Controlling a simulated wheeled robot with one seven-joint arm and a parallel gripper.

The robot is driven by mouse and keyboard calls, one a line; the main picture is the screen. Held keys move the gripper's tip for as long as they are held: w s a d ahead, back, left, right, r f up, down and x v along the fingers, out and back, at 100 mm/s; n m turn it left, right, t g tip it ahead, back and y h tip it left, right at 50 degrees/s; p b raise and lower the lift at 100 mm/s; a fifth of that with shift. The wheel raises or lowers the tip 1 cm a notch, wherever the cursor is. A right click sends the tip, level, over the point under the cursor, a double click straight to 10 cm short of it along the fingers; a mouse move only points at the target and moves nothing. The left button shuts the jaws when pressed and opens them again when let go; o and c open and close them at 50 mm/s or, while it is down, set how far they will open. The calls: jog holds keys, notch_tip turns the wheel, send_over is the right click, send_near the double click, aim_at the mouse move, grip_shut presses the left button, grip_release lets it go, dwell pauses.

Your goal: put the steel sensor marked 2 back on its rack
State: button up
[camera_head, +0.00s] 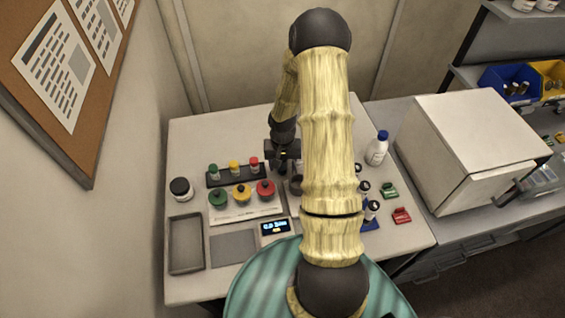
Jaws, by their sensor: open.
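My gripper (285,163) is open above the work table, just right of a dark rack with colored-top vials. My arm crosses the middle of the view and hides part of the table. Several dark-topped pieces with pale marks (364,188) stand right of my arm, partly hidden by it. A blue base (371,226) shows beneath the nearest of them. The marks are too small to read, so I cannot tell which piece, if any, is the steel sensor marked 2. A dark round thing (296,186) sits below my gripper, partly hidden by my arm.
A white box (465,150) stands right.

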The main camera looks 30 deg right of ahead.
jog(key=shift+c, duration=0.2)
dwell(0.3)
grip_shut()
jog(key=shift+r, duration=0.2)
notch_tip(320, 180, up, 10)
jog(key=shift+f+b, duration=0.15)
jog(key=shift+b, duration=0.75)
